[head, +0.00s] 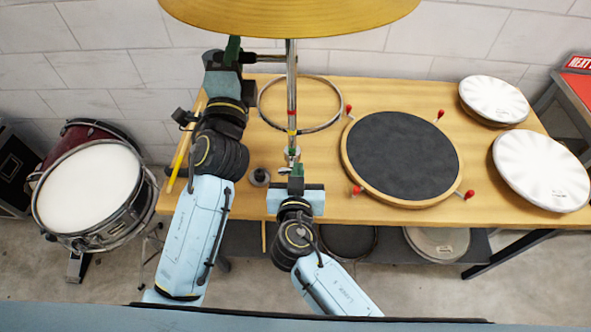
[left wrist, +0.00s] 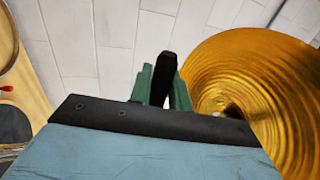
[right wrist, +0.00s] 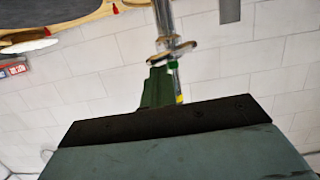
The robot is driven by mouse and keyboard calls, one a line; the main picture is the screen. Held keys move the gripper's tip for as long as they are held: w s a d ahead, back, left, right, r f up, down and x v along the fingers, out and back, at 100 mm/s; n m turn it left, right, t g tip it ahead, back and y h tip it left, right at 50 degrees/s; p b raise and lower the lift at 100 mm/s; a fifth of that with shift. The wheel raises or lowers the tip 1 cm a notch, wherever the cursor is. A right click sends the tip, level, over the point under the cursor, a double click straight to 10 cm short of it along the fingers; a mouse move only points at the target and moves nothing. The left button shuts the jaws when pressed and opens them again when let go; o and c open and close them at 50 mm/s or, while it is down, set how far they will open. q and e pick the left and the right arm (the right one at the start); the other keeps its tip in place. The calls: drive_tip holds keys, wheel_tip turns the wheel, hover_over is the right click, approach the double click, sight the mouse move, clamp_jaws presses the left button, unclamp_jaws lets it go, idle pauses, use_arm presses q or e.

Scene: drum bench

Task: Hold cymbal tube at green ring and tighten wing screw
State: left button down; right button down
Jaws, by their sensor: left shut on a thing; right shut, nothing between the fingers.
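The gold cymbal (head: 290,14) sits atop the upright chrome tube (head: 291,85), which has coloured bands. My left gripper (head: 233,50) is high, left of the tube and under the cymbal. Its fingers are shut on a dark bar-like piece (left wrist: 165,72); I cannot tell how it joins the tube. My right gripper (head: 296,172) is shut and empty, just below the clamp (head: 292,153).
The wooden bench (head: 395,92) carries a metal hoop (head: 336,124), a black drum pad (head: 402,155) with red-tipped lugs and white drumheads (head: 541,171). A snare drum (head: 87,188) stands at left. A yellow stick (head: 181,155) lies by my left arm.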

use_arm(q)
drive_tip(key=shift+r, duration=0.35)
use_arm(e)
drive_tip(key=m, duration=0.2)
drive_tip(key=d+f+m+y, duration=0.1)
drive_tip(key=m, duration=0.1)
drive_tip(key=f+m+y, duration=0.1)
drive_tip(key=m, duration=0.1)
drive_tip(key=shift+d+m, duration=0.2)
drive_tip(key=shift+m, duration=0.1)
drive_tip(key=shift+f, duration=0.6)
drive_tip(key=shift+a+f, duration=0.2)
drive_tip(key=shift+f, duration=0.25)
idle(0.6)
drive_tip(key=shift+s, duration=0.1)
drive_tip(key=s+d, duration=0.2)
drive_tip(key=s, duration=0.7)
drive_tip(key=shift+s+d+r, duration=0.2)
drive_tip(key=shift+s+d, duration=0.05)
